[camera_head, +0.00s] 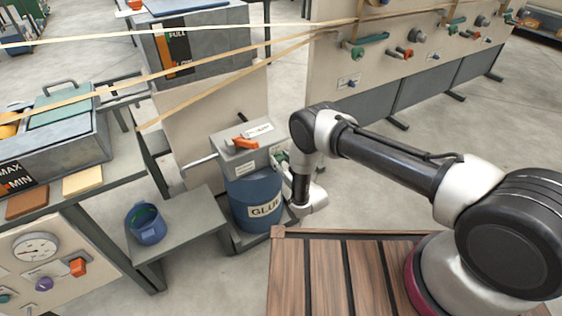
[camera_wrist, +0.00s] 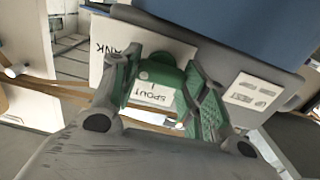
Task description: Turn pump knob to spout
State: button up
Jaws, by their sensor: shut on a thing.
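The green pump knob (camera_wrist: 158,78) sits between the two fingers of my gripper (camera_wrist: 162,92) in the wrist view. My gripper is shut on it. A plate lettered SPOUT (camera_wrist: 152,94), upside down in this view, is right beside the knob. A TANK label (camera_wrist: 101,50) is at the upper left. I cannot tell which label the knob points at. In the head view my gripper (camera_head: 284,165) is at the right side of the grey pump box (camera_head: 228,147), which stands over the blue GLUE drum (camera_head: 257,206). The knob is mostly hidden there.
A blue bucket (camera_head: 147,233) stands on a low grey bench (camera_head: 195,212) left of the drum. Tan strips (camera_head: 215,58) stretch across above. A tall panel with knobs (camera_head: 335,75) stands behind my arm.

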jog(key=n, duration=0.9)
jog(key=shift+s+a+f+n, duration=0.1)
jog(key=shift+n, duration=0.2)
jog(key=n, duration=0.4)
jog(key=shift+f, duration=0.1)
jog(key=shift+n, duration=2)
jog(key=shift+f, duration=0.1)
jog(key=o, duration=1)
